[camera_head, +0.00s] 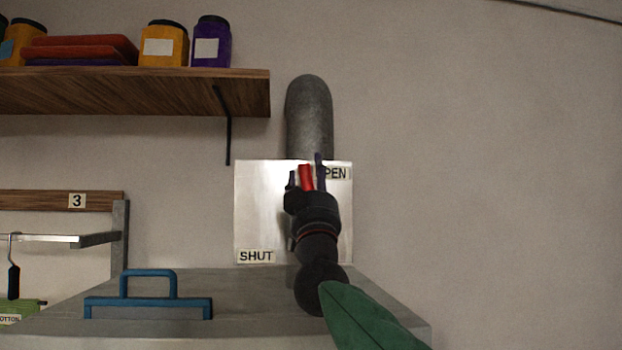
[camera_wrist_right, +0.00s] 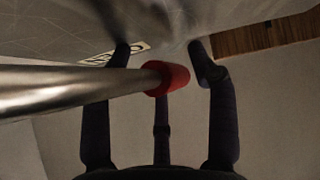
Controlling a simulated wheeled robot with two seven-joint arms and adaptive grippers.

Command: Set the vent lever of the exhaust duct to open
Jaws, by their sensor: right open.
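The exhaust duct (camera_head: 310,115) is a grey pipe running up the wall from a shiny metal plate (camera_head: 262,205). The plate has an OPEN label (camera_head: 337,173) at its top right and a SHUT label (camera_head: 256,256) at its bottom left. The vent lever's red tip (camera_head: 306,178) is at the plate's upper part, just left of OPEN. My right gripper (camera_head: 305,172) is open around this tip. In the right wrist view, the lever's metal rod (camera_wrist_right: 70,88) enters from the left and its red tip (camera_wrist_right: 167,78) lies between the spread fingers. My arm hides the rod in the head view.
A wooden shelf (camera_head: 130,92) with yellow and purple jars stands left of the duct. Below the plate is a grey surface (camera_head: 240,290) with a blue handle (camera_head: 150,300). A metal rail (camera_head: 60,240) is at the left. The wall on the right is clear.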

